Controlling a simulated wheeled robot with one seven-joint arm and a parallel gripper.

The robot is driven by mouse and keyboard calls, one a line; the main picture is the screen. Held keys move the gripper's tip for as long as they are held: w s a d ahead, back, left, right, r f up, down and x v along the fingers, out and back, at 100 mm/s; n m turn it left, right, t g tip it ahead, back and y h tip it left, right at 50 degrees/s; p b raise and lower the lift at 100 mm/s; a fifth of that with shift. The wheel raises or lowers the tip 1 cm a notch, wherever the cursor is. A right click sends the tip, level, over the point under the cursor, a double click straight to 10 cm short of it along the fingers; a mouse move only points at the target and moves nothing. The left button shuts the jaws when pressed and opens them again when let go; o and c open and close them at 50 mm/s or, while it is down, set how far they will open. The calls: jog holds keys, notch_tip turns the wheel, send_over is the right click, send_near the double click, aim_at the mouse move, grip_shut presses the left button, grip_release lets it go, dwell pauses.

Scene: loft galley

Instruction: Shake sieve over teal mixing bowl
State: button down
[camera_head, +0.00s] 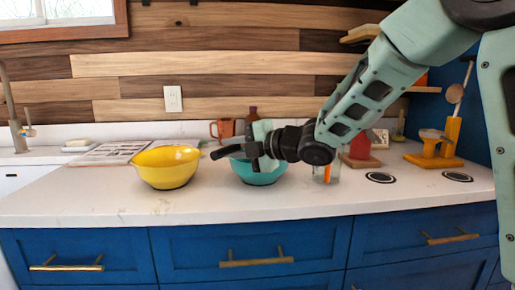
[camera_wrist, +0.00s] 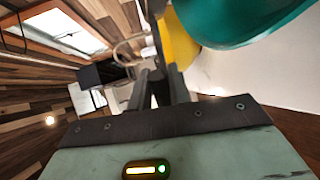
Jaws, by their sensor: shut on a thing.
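The teal mixing bowl (camera_head: 259,176) stands upright on the white counter, partly hidden behind my gripper. Its teal side also fills the top right of the wrist view (camera_wrist: 240,22). My gripper (camera_head: 246,152) is in front of the bowl's rim and above it in the head view. It also shows in the wrist view (camera_wrist: 162,88), with its dark fingers close together. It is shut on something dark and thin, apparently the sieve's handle. The sieve's mesh cannot be made out, so I cannot tell its tilt or contents.
A yellow bowl (camera_head: 167,167) stands left of the teal bowl. An orange mug (camera_head: 224,129) and a dark bottle stand behind. A clear glass (camera_head: 326,172) is close on the right. A yellow stand (camera_head: 436,150) is at far right. The counter front is clear.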

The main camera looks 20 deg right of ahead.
jog(key=shift+v, duration=0.85)
jog(key=shift+f+b, duration=0.15)
jog(key=shift+b, duration=0.5)
jog(key=x, duration=0.3)
jog(key=shift+w+a+r+b, duration=0.2)
jog(key=shift+w+r+b, duration=0.05)
jog(key=shift+b, duration=0.1)
jog(key=shift+v, duration=0.95)
jog(key=shift+f, duration=0.1)
